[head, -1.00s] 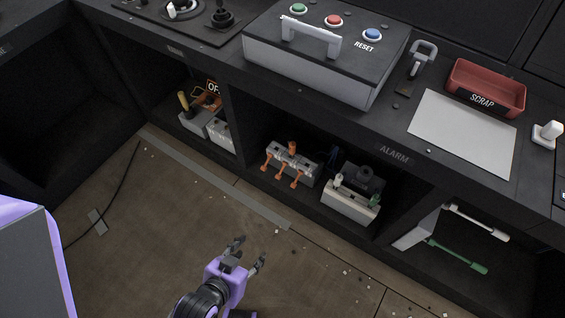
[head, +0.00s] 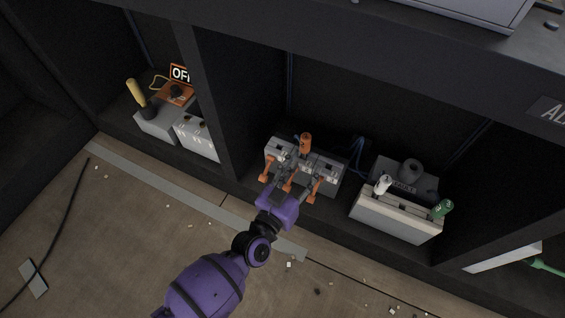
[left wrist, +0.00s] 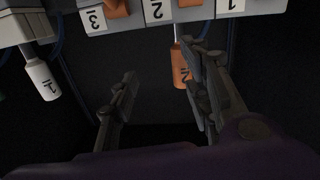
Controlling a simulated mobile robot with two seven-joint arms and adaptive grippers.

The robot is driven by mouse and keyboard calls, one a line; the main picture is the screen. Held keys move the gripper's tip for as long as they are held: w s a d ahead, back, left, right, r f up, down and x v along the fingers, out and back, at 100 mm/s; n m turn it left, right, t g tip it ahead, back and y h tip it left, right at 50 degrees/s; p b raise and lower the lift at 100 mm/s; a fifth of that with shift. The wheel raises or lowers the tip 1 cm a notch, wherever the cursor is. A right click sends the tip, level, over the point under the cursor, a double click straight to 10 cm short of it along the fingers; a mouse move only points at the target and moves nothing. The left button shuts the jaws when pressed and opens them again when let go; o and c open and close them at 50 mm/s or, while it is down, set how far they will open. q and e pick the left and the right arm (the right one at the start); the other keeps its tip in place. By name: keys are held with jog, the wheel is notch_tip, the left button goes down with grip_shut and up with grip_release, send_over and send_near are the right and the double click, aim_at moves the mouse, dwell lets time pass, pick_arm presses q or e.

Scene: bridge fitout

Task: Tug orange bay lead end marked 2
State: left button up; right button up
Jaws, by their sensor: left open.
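Contact with the lead end cannot be told. My right gripper is not in view.
To the right, a pale block (head: 395,220) carries a white end (head: 383,184) and a green end (head: 443,208). An upright divider (head: 222,100) stands left of the bay. Blue cables (head: 357,150) lie behind.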

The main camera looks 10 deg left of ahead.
aim_at(303, 147)
pick_arm(q)
jog(key=shift+w+a+r+t+y, duration=0.3)
jog(key=shift+w+a, duration=0.05)
jog(key=shift+a, duration=0.2)
jog(key=shift+w+a+r+t+y, duration=0.25)
jog(key=shift+w+a+t+y, duration=0.05)
jog(key=shift+a, duration=0.25)
jog(key=shift+b+x, duration=1.1)
jog(key=shift+x, duration=2.3)
jog(key=shift+f, duration=0.1)
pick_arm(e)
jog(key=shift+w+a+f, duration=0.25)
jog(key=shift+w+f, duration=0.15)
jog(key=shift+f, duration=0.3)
pick_arm(q)
grip_shut()
jog(key=shift+r, duration=0.2)
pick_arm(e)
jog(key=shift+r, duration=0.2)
